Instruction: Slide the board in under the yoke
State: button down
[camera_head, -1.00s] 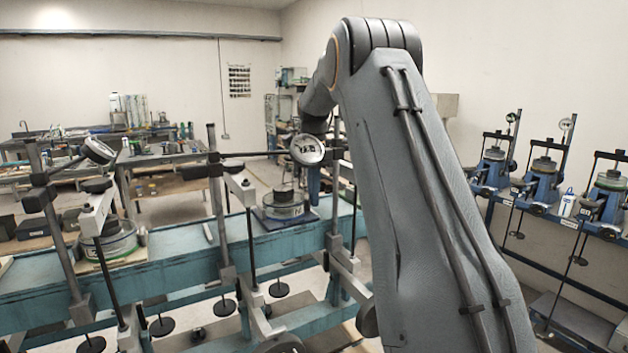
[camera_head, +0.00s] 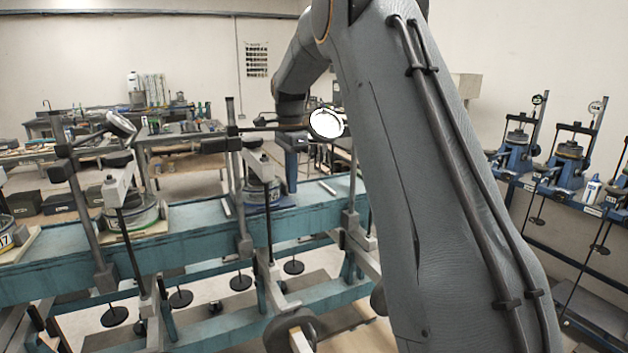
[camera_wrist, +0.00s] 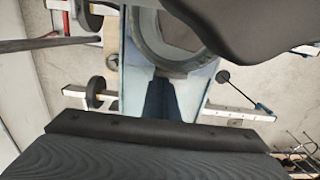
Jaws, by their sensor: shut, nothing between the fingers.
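The dark blue board (camera_head: 277,206) lies on the light blue bench, with a round cell (camera_head: 269,192) on it. The yoke (camera_head: 260,165), with a pale arm and dark top, stands in front of the cell and overlaps it in the head view. I cannot tell how centred the cell is beneath it. My gripper (camera_head: 292,186) is shut and empty, fingers pointing down at the board's right end; contact is unclear. In the wrist view, a grey ring of the cell (camera_wrist: 140,45) shows near the top, partly hidden by a black shape.
A dial gauge (camera_head: 326,123) hangs on an arm close right of my gripper. Another cell (camera_head: 133,213) stands at the neighbouring frame on the left. Posts and hanging weights line the bench (camera_head: 190,238).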

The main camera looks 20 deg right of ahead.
jog(key=shift+a, duration=0.95)
jog(key=shift+a+r, duration=0.1)
